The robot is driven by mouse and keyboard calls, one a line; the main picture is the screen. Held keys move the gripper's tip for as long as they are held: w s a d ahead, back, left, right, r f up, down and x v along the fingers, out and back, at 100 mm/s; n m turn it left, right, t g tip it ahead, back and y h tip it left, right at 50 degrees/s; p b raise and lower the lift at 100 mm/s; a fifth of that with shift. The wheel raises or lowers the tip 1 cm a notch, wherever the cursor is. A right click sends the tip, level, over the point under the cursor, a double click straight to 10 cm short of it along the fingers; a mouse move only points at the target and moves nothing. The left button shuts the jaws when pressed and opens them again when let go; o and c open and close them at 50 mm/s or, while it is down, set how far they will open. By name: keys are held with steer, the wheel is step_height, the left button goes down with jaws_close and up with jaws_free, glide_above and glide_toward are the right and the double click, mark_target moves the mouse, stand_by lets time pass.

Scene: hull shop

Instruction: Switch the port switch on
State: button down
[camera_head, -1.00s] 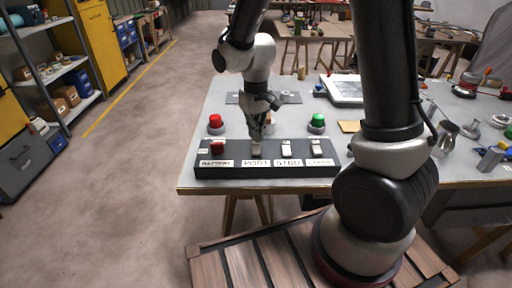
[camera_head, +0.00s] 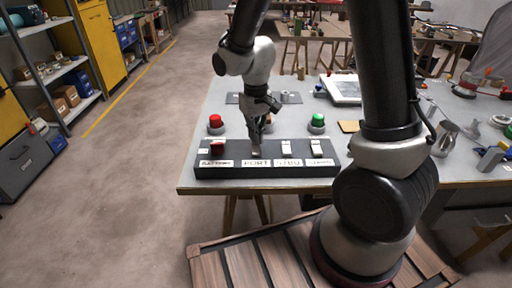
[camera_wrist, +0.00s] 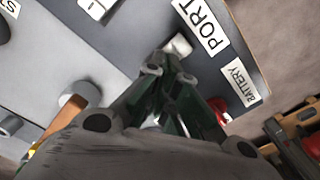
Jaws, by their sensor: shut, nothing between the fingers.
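The dark switch panel (camera_head: 205,171) lies near the front edge of the grey table, with labels BATTERY, PORT, STBD and a fourth I cannot read clearly. My gripper (camera_head: 255,148) is shut and empty, pointing down at the port switch's place behind the PORT label (camera_head: 256,163). In the wrist view the white port switch (camera_wrist: 180,45) shows just beyond my fingertips (camera_wrist: 166,62), beside the PORT label. In the head view the fingers largely hide it. I cannot tell whether they touch it, or its on or off position.
The red battery switch (camera_head: 217,148) is left of my gripper; the white starboard switch (camera_head: 286,147) is to its right. Behind the panel stand a red button (camera_head: 215,121) and a green button (camera_head: 317,121). A metal jug (camera_head: 445,138) stands at the right.

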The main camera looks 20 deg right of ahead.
mark_target(262, 153)
steer(key=shift+f, duration=0.85)
stand_by(0.3)
steer(key=shift+r, duration=3.5)
steer(key=s+d+r+m+t, duration=0.1)
steer(key=s+d+r+t, duration=0.1)
steer(key=s+d+r, duration=0.5)
steer(key=s+d+r+m+t, duration=0.1)
steer(key=s+d+r+t, duration=0.1)
steer(key=s+d+r, duration=0.6)
steer(key=s+r, duration=0.1)
steer(key=s, duration=0.3)
